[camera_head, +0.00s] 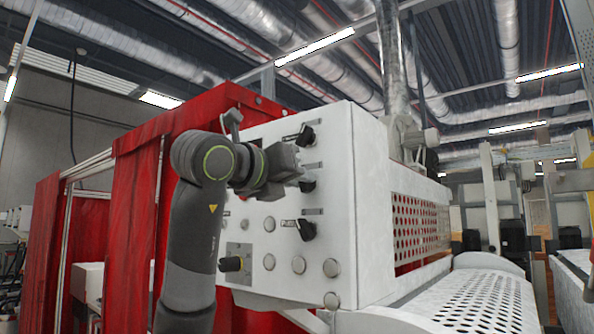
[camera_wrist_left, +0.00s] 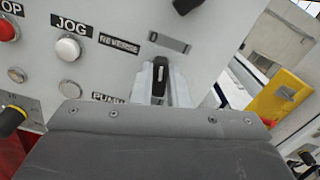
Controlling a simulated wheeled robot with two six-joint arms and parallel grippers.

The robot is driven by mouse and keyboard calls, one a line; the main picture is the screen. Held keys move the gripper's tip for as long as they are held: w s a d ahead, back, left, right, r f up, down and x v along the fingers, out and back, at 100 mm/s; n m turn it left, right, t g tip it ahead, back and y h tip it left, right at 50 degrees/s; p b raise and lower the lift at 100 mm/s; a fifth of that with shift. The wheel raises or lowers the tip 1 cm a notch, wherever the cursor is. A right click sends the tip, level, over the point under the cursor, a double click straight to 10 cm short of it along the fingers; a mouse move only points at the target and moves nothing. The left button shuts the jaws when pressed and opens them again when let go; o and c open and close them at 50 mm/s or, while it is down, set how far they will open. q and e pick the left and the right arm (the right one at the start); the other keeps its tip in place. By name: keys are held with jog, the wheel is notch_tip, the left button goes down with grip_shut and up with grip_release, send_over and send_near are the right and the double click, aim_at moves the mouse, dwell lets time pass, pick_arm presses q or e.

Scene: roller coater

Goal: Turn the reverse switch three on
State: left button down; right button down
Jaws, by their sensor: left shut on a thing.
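The white control panel (camera_head: 340,205) carries three black rotary switches in a column at its right side. The upper switch (camera_head: 306,135) and lower switch (camera_head: 306,229) are clear of my gripper. My left gripper (camera_head: 297,173) is at the middle switch (camera_head: 307,184), which is partly hidden behind it. In the left wrist view, its fingers (camera_wrist_left: 163,84) are shut on this black switch (camera_wrist_left: 160,73), one on each side. The knob stands nearly upright there. My right gripper is out of view.
Round buttons (camera_head: 299,265) and a yellow-black selector (camera_head: 232,264) sit lower on the panel. The JOG button (camera_wrist_left: 68,48) is left of the held switch. A red curtain (camera_head: 135,200) hangs left of the panel, and a perforated guard (camera_head: 420,222) is at its right.

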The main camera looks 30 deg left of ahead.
pick_arm(q)
jog(key=m+p, duration=0.5)
jog(key=m, duration=0.3)
jog(key=shift+d+r+m, duration=0.1)
jog(key=shift+d+m, duration=0.05)
jog(key=shift+m, duration=0.25)
jog(key=shift+p, duration=0.35)
jog(key=c, duration=1.4)
grip_release()
jog(key=shift+c, duration=0.2)
